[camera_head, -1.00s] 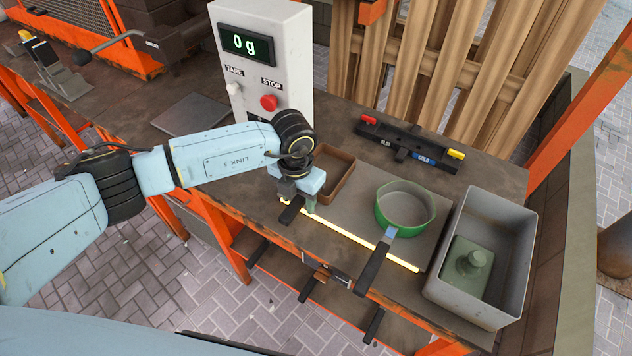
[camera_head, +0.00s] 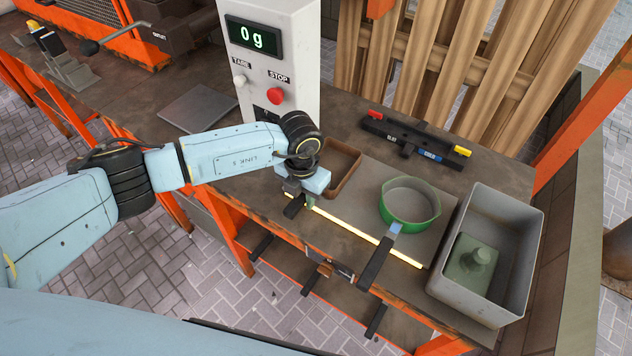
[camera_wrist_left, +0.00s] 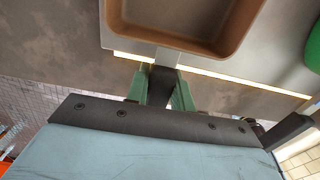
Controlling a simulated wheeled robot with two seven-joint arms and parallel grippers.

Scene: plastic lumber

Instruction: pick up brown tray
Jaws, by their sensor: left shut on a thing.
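The brown tray (camera_head: 351,176) is a shallow open box on the workbench, beside the scale and left of the green pan. My left arm partly hides it in the head view. It also shows at the top of the left wrist view (camera_wrist_left: 172,42), with a short handle, grey near the tray and black further out. My left gripper (camera_head: 304,199) is at the tray's near side. In the left wrist view its green fingers (camera_wrist_left: 160,88) are closed on both sides of the handle. The tray looks level, and I cannot tell whether it is clear of the bench. My right gripper is not in view.
A green pan (camera_head: 435,214) with a black handle stands right of the tray. A grey bin (camera_head: 510,225) holds a green weight (camera_head: 470,263). The scale (camera_head: 290,60) reads 0 g. A glowing yellow strip (camera_head: 370,238) runs along the bench's front.

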